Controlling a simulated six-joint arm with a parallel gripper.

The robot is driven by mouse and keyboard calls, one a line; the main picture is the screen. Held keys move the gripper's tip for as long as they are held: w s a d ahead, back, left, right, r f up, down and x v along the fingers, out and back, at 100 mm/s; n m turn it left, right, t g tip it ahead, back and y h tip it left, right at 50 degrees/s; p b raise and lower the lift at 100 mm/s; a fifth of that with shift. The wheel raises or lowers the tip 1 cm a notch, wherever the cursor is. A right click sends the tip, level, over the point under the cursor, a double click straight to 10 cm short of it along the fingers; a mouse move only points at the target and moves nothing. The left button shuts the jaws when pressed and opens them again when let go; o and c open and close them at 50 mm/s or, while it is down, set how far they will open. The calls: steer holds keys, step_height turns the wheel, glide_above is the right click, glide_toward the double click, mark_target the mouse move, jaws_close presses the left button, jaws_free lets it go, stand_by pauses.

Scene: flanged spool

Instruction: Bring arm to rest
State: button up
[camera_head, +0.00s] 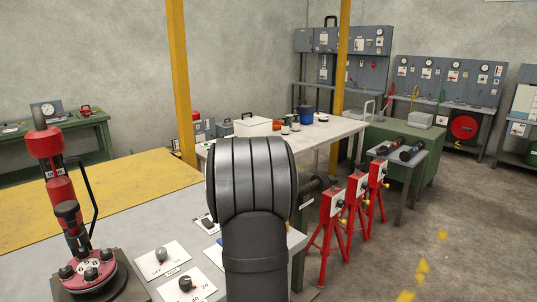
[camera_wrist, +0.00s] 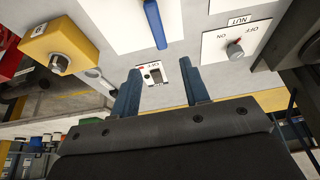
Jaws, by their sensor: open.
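My gripper (camera_wrist: 160,78) shows in the wrist view as two blue fingers set well apart, with nothing between them. Beyond the fingers is a small rocker switch panel (camera_wrist: 155,74) on a grey surface. In the head view my dark arm rises in the middle in front of the grey bench (camera_head: 150,225), and the gripper itself is hidden there. A red upright device (camera_head: 60,185) with a round base carrying several dark knobs or nuts stands at the left of the bench.
White cards with knobs (camera_head: 163,256) lie on the bench. The wrist view shows a yellow block with a bolt (camera_wrist: 58,55), a blue bar (camera_wrist: 155,22) and an ON/OFF knob (camera_wrist: 235,48). Red stands (camera_head: 333,215) stand right of the bench; yellow posts (camera_head: 180,80) rise behind.

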steer(key=x, duration=1.1)
steer(key=shift+w+a+f, duration=0.1)
steer(key=shift+w+f, duration=0.1)
steer(key=shift+f, duration=0.15)
steer(key=v, duration=1.8)
steer(key=x, duration=1.8)
steer(key=shift+w, duration=0.15)
steer(key=shift+w+d+m, duration=0.15)
steer(key=shift+d+m, duration=0.15)
steer(key=shift+m, duration=0.5)
steer(key=shift+t+h, duration=0.3)
steer(key=shift+o, duration=0.5)
